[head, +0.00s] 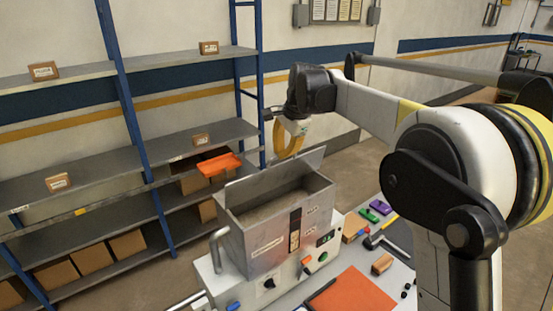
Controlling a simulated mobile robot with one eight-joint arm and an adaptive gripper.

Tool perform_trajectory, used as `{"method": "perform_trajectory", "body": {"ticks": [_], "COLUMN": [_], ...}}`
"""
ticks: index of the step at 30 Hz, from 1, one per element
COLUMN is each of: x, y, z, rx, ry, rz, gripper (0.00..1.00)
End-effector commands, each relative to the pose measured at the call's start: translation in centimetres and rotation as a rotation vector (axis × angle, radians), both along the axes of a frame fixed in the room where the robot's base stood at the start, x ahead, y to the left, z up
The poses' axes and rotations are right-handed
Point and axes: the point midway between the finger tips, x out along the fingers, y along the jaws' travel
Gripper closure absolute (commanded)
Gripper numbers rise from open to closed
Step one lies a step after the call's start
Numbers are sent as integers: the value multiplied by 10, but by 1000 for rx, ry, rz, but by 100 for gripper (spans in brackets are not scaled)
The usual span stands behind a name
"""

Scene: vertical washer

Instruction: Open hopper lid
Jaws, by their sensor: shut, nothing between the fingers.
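The grey metal hopper (264,241) sits on a white machine body in the lower middle of the head view. Its top opening shows its dull inside. The lid, a thin grey plate (305,162), stands raised along the hopper's far edge, tilted up from the opening. My gripper (281,157), with yellow fingers, points down just behind the lid's top edge. It is shut with nothing seen in it. The lid hides part of the area by the fingertips, so I cannot tell whether they touch it.
Blue-post shelves (142,160) with several cardboard boxes stand at left and behind, with an orange tray (219,164) on one. A worktable right of the hopper holds an orange sheet (352,294), small blocks and tools. The floor behind the hopper looks clear.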

Motion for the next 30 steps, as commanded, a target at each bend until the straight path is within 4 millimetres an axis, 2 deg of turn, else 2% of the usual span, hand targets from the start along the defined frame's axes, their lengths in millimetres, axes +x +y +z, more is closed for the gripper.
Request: {"method": "perform_trajectory", "body": {"ticks": [1, 12, 30], "x": [-6, -29, -34], "y": [-4, -19, -23], "z": [-9, -16, -17], "rx": [18, 130, 158], "ry": [-26, -193, -236], "rz": [-1, 0, 1], "gripper": [100, 100, 100]}}
